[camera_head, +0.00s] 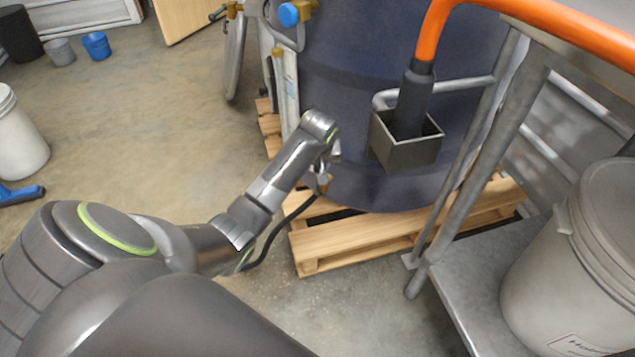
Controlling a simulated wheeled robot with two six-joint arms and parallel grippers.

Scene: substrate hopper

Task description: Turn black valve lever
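The large dark blue hopper (385,70) stands on a wooden pallet. My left arm reaches in from the left, and my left gripper (328,165) is at the hopper's lower left side, close to a small brass fitting (323,184). The fingers are small and partly hidden by the wrist, so I cannot tell whether they are open or shut. No black lever shows clearly at this fitting. A small dark handle (217,14) shows beside another brass fitting (232,9) at the top, away from the gripper. My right gripper is not in view.
The wooden pallet (390,240) lies under the hopper. An orange hose (500,8) drops into a square metal box (405,150) right of my wrist. A metal frame (470,190) and a lidded grey bucket (570,270) stand at right.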

